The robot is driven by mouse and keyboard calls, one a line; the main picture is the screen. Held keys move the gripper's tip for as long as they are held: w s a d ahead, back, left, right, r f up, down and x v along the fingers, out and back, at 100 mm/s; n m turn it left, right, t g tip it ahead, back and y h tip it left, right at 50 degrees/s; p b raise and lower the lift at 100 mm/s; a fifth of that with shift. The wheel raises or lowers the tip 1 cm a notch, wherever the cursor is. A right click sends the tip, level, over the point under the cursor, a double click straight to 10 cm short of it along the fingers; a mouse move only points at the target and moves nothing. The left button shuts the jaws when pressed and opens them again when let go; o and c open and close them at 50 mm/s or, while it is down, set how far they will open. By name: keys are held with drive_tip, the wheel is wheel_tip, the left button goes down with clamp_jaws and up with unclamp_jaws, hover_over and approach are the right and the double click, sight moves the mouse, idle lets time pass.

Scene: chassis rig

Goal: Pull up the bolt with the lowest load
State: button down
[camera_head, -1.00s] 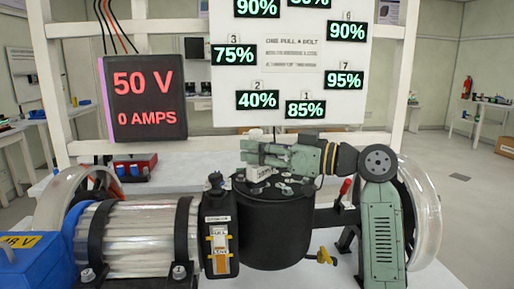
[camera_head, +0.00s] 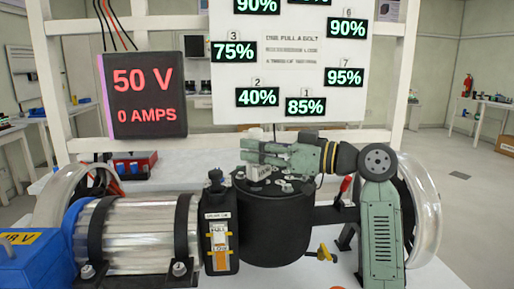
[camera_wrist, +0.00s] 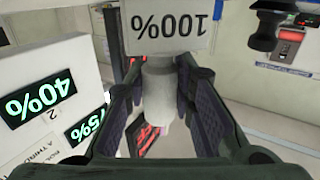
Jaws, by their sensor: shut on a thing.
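My gripper (camera_head: 254,152) lies level above the black drum (camera_head: 274,220), pointing left. In the wrist view its fingers (camera_wrist: 160,100) are shut on a pale cylindrical bolt (camera_wrist: 158,92). A white block marked 100% (camera_wrist: 168,27) joins the bolt and appears upside down there. Whether the held bolt touches the drum top is unclear. Several silver bolts (camera_head: 286,187) stand on the drum top. The numbered board (camera_head: 290,110) shows 40% at 2, the lowest clearly readable value; the top readouts are cut off.
A black display (camera_head: 143,95) reads 50 V and 0 AMPS. A black box with a pull label (camera_head: 219,235) stands left of the drum. A ribbed clear cylinder (camera_head: 136,232) and a blue box (camera_head: 32,265) lie further left. White frame bars stand behind.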

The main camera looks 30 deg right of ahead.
sight(257, 130)
drive_tip(key=shift+f+b, duration=0.5)
drive_tip(key=shift+f, duration=0.35)
idle(1.0)
drive_tip(key=shift+r+p, duration=2.55)
drive_tip(key=shift+r, duration=1.15)
drive_tip(key=shift+s+a+f, duration=0.1)
